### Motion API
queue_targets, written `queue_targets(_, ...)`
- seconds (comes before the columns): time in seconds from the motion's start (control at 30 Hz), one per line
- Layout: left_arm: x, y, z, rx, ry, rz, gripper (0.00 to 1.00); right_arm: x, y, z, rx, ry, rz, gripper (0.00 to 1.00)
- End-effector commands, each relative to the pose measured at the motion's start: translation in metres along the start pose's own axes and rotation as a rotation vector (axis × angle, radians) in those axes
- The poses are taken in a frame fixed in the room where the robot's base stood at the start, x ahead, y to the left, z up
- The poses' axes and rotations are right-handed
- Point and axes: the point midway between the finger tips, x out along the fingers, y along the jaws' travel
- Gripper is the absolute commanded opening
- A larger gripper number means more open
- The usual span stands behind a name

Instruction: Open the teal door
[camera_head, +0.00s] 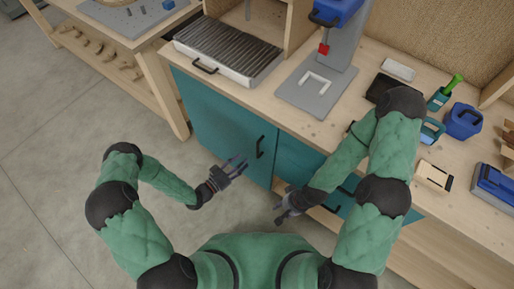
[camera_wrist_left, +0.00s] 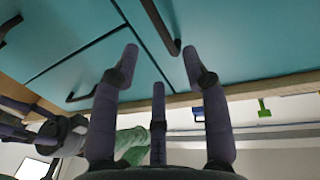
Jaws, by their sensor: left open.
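The teal door (camera_head: 215,120) closes the left part of the cabinet under the workbench and looks shut. Its black upright bar handle (camera_head: 260,147) is near its right edge. My left gripper (camera_head: 236,165) is in front of the door, just left of the handle and apart from it. In the left wrist view, the open fingers (camera_wrist_left: 162,62) point toward the teal front, with a black bar handle (camera_wrist_left: 160,25) ahead, between the fingertips. Nothing is between the fingers. My right gripper (camera_head: 284,208) is low in front of the drawers; its finger state is unclear.
Teal drawers (camera_head: 298,160) with dark handles sit right of the door, partly hidden by my right arm. The wooden worktop (camera_head: 330,125) above holds a grill (camera_head: 228,50), a grey stand and several tools. Another wooden table (camera_head: 150,45) stands left. The floor (camera_head: 120,115) before the door is clear.

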Motion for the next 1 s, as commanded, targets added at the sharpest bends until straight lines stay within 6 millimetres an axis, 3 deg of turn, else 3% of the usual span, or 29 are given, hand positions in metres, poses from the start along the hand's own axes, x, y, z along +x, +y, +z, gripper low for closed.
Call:
queue_targets(0.4,0.067,0.002,0.002,0.0,-0.002,0.005,0.46,0.013,0.005,-0.001,0.0,0.0,0.0,0.4)
queue_targets(0.6,0.091,0.001,0.002,-0.002,-0.003,0.002,0.46,0.018,0.006,-0.001,0.0,0.0,0.0,0.4)
queue_targets(1.0,0.1,0.0,0.001,-0.003,-0.004,0.0,0.46,0.019,0.007,-0.001,0.0,0.0,0.0,0.4)
